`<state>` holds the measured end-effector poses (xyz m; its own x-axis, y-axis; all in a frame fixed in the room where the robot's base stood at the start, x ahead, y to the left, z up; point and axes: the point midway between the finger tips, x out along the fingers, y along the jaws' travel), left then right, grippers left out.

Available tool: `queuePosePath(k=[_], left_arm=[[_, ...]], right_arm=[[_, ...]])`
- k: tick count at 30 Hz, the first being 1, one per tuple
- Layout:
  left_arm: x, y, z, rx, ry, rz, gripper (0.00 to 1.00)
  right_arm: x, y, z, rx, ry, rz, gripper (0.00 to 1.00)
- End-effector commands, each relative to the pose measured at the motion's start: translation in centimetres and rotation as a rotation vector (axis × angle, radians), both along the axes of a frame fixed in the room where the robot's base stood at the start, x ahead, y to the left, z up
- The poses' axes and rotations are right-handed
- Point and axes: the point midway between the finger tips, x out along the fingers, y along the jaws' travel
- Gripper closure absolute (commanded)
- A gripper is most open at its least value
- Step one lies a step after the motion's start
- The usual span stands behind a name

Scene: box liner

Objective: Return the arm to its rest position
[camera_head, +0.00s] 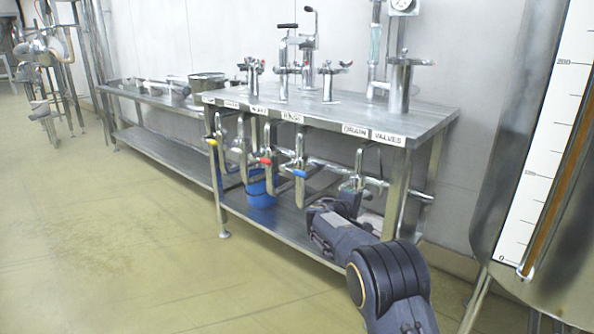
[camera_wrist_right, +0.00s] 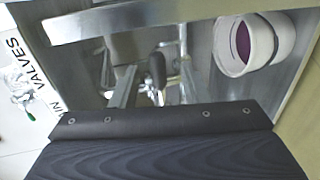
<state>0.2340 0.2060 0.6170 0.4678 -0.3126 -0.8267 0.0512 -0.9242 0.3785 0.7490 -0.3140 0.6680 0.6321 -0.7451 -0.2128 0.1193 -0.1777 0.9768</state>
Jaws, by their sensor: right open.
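My right arm (camera_head: 385,285) comes in from the lower right in the head view and reaches toward the front of the steel table (camera_head: 425,118). My right gripper (camera_head: 351,196) is at the arm's far end, near the pipes under the table's right front. It is open, but small and partly blended with the pipes, and I cannot make out anything held. My left gripper is not in view.
Valves with coloured handles hang below the labelled table edge (camera_head: 372,133). A blue bucket (camera_head: 261,188) stands on the lower shelf. A large steel tank (camera_head: 565,240) stands at the right. The floor (camera_head: 110,240) at the left is clear.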

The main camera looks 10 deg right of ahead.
Motion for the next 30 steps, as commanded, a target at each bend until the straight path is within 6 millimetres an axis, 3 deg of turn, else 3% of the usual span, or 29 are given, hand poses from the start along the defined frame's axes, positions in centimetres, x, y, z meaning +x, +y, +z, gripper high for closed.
queuePosePath(k=[2, 5, 9, 12, 17, 21, 24, 30], left_arm=[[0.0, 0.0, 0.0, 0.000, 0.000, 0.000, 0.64], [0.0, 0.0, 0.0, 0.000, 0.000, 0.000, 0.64], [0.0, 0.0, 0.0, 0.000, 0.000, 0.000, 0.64], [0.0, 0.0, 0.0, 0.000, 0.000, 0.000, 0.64], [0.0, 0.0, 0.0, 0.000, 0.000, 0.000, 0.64], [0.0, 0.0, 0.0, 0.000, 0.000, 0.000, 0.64], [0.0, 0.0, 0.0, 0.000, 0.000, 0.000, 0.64], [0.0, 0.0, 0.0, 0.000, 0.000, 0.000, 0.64]], right_arm=[[-1.5, -1.8, 0.3, 0.062, 0.007, -0.036, 0.59], [-5.3, -4.9, 0.2, 0.219, 0.030, -0.111, 0.59], [-13.4, -7.7, -0.5, 0.529, 0.066, -0.220, 0.59], [-19.5, -7.6, -1.0, 0.748, 0.085, -0.273, 0.59], [-29.1, -4.8, -1.3, 1.074, 0.103, -0.311, 0.59], [-36.9, -0.6, -1.7, 1.321, 0.111, -0.314, 0.59], [-41.2, 2.3, -2.2, 1.452, 0.116, -0.307, 0.59], [-47.1, 6.8, -3.4, 1.624, 0.116, -0.293, 0.59]])
